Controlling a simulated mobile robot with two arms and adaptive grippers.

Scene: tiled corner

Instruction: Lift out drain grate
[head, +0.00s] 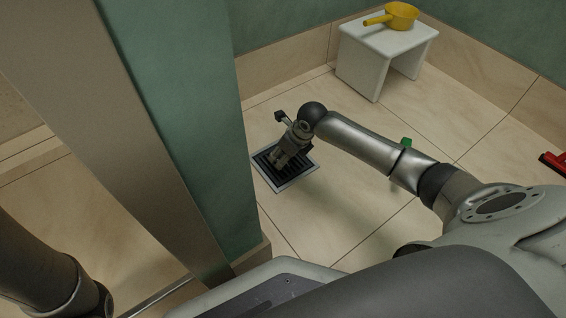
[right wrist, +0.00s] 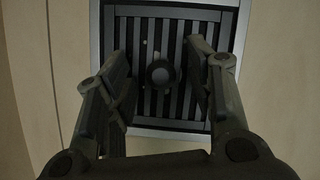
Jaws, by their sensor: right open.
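The drain grate (head: 302,166) is a dark square of parallel slats set in a lighter metal frame in the tiled floor. In the right wrist view the grate (right wrist: 160,110) fills the upper middle, with a round dark knob (right wrist: 160,74) at its centre. My right gripper (head: 280,163) points down over the grate and hides part of it in the head view. In the right wrist view the right gripper (right wrist: 159,62) is open, one finger on each side of the knob with gaps between. My left arm shows at the lower left; its gripper is out of view.
A white stool (head: 372,53) with a yellow scoop (head: 401,15) on it stands at the back. A red object (head: 554,163) lies at the right edge. A green-topped item (head: 407,142) is partly hidden by my right arm. A green wall end (head: 185,110) stands left of the grate.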

